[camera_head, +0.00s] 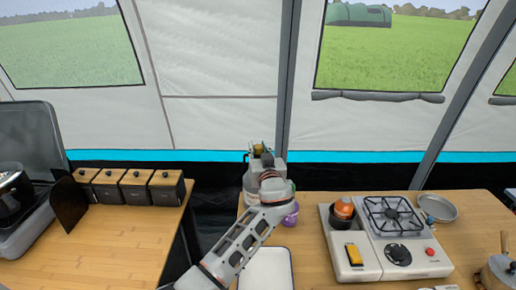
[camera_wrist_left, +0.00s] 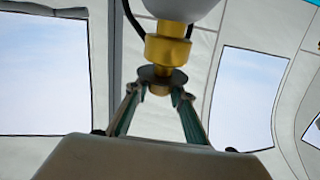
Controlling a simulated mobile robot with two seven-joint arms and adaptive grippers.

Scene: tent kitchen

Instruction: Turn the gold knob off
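The gold knob piece (camera_wrist_left: 167,48) hangs below a pale rounded body (camera_wrist_left: 180,8) in the left wrist view, with a dark disc (camera_wrist_left: 160,75) at its lower end. My left gripper (camera_wrist_left: 159,92) points up at it, one finger on each side just below the disc. The fingers stand apart; whether they touch the disc or the small gold end beneath it is unclear. In the head view, my left gripper (camera_head: 262,155) is raised above the far edge of the right table, with a small gold patch (camera_head: 258,148) at its tip. My right gripper is not in view.
The right table (camera_head: 305,252) holds a camp stove (camera_head: 378,255), a pan (camera_head: 438,207), a kettle (camera_head: 497,272), a white tray (camera_head: 265,270) and a purple item (camera_head: 291,214). The left table (camera_head: 125,235) carries several dark boxes (camera_head: 137,192). A dark gap separates the tables.

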